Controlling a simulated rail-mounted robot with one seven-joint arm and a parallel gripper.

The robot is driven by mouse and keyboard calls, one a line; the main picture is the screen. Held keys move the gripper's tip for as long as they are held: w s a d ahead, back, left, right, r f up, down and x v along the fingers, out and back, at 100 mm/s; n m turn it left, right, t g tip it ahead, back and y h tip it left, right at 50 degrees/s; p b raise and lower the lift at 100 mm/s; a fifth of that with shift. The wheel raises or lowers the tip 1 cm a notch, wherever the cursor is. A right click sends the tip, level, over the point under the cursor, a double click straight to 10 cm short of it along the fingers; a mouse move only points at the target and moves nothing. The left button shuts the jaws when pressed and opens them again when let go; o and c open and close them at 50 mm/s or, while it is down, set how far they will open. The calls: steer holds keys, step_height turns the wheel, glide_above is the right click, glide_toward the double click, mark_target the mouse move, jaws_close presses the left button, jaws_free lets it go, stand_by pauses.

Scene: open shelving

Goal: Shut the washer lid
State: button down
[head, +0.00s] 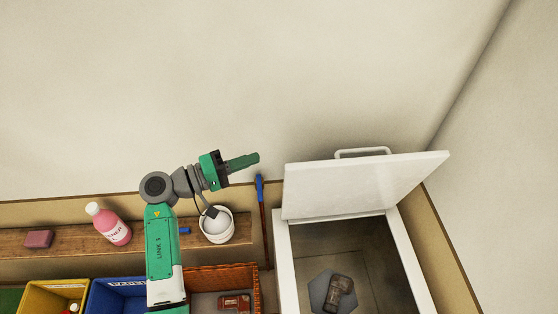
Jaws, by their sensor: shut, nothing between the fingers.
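The white washer lid (365,184) is raised and tilted up at the back of the washer, with a handle (362,152) along its top edge. The white washer body (413,262) is open below it. Inside, a dark brown item (339,290) sits on a grey hexagonal piece at the bottom. My gripper (257,157) is green, shut and empty. It points right, in the air to the left of the lid's upper left corner and apart from it.
A wooden shelf (70,243) holds a pink bottle (110,225), a reddish block (38,239) and a white bucket (216,230). A blue-handled tool (260,190) stands left of the washer. Yellow (40,296) and blue bins (105,295) are at lower left. Walls lie behind and right.

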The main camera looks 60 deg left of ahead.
steer(key=w+d+f+p, duration=0.1)
steer(key=w+d+p, duration=0.1)
steer(key=w+p, duration=0.2)
steer(key=shift+w+d+n, duration=0.4)
steer(key=shift+w, duration=0.75)
